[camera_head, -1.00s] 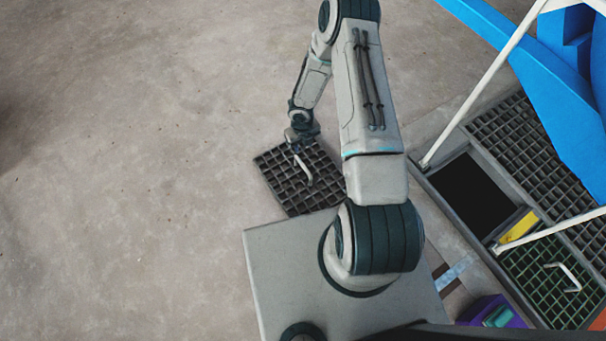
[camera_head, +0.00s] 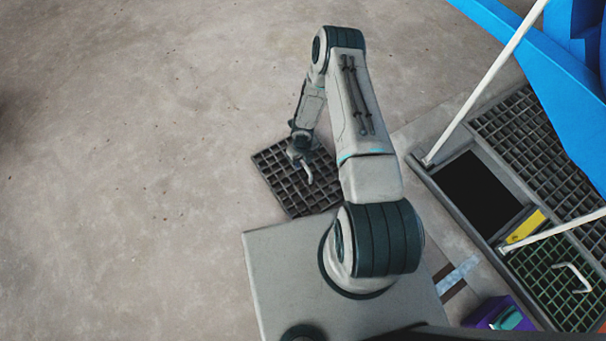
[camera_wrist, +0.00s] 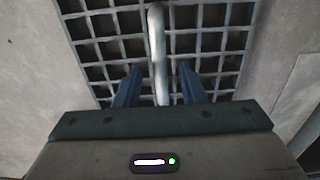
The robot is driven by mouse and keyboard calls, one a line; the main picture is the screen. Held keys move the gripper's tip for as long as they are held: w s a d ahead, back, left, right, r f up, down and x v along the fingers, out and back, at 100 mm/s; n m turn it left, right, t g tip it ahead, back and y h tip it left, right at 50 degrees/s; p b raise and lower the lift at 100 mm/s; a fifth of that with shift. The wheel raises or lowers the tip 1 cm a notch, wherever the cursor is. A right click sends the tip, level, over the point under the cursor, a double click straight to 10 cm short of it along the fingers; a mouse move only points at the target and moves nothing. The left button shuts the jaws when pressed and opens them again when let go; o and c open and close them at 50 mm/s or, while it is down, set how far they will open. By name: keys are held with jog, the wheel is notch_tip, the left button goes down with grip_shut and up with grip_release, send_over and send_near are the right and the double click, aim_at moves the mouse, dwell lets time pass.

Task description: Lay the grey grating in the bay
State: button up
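The grey grating (camera_head: 290,184) lies on the concrete floor left of my arm, beside my base. It has a pale bar handle (camera_head: 307,171) on top, which also shows in the wrist view (camera_wrist: 157,45). My gripper (camera_head: 298,155) is low over the grating at its handle. In the wrist view its two blue fingers (camera_wrist: 158,80) stand apart, one on each side of the handle, with gaps between. The bay (camera_head: 476,194) is a dark, open rectangular gap in the framed floor strip at the right.
A grey grating panel (camera_head: 535,140) and a green grating with a handle (camera_head: 555,285) flank the bay. A yellow piece (camera_head: 524,227) lies at its near edge. White rails (camera_head: 487,80) and a blue structure (camera_head: 560,90) rise nearby. A purple box (camera_head: 492,312) stands below.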

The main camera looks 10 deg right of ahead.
notch_tip(320, 180, down, 3)
jog(key=shift+r, duration=0.1)
grip_shut()
jog(key=shift+r, duration=0.15)
dwell(1.2)
